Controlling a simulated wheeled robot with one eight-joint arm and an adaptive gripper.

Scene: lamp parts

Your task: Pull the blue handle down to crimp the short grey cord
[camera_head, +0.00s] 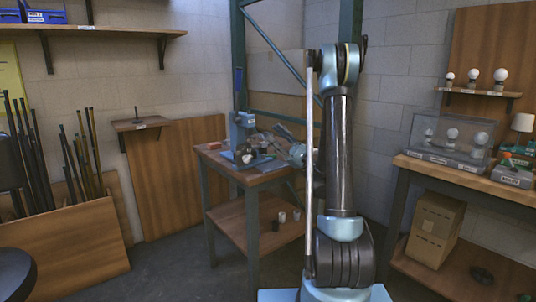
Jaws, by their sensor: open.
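A blue press (244,130) stands on the small wooden table (215,155) in the middle of the view. Its blue handle (238,82) sticks upright above the press body. My gripper (276,148) is open, just right of the press and well below the top of the handle. It appears clear of the handle. My arm rises in front and partly hides the table's right side. The short grey cord is too small to make out among the dark and light parts at the press base.
A small red item (214,145) lies at the table's left. Small containers (282,216) stand on its lower shelf. Dark rods (85,150) lean in a wooden rack at left. A workbench (470,178) with a clear bulb case (450,138) is at right. Floor left of the table is free.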

